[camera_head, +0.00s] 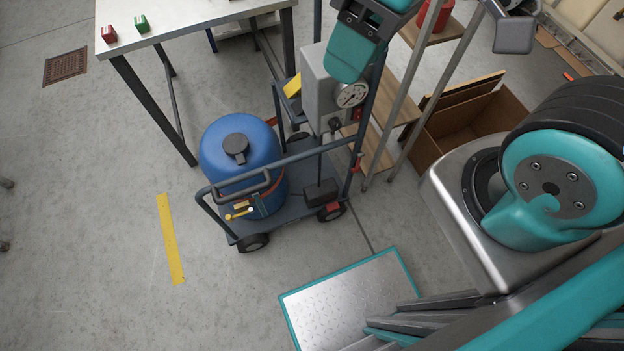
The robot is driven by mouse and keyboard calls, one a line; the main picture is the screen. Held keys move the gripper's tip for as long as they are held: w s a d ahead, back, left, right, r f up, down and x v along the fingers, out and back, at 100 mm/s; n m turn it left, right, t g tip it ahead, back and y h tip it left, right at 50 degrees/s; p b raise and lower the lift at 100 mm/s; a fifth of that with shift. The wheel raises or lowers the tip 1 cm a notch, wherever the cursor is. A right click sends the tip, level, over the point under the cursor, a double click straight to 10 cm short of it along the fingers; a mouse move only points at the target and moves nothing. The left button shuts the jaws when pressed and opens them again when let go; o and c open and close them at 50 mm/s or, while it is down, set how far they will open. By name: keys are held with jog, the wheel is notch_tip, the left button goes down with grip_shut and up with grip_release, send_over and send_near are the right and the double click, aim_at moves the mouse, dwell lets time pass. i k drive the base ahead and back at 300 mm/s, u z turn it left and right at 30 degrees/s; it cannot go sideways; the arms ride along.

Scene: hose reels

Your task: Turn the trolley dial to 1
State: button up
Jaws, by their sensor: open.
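The trolley (315,203) is a dark blue-grey wheeled frame carrying a blue tank (215,150) with a dark cap. A grey box (315,75) stands at its back right. On the box's right side is a round white-faced dial or gauge (352,95) with a dark pointer. A small black knob (335,125) sits below it. The markings are too small to read, so I cannot tell the setting. My teal arm hangs in front of the box's upper part, just above the white face. No gripper fingertips show.
A white-topped table (185,18) with small red and green blocks stands at upper left. Shelving (400,85) and an open cardboard box (480,115) are behind the trolley to the right. A yellow floor strip (171,240) lies at left. The floor there is clear.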

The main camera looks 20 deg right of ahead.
aim_at(334, 124)
jog(key=z, duration=1.65)
jog(key=k, duration=0.75)
jog(key=u, duration=0.5)
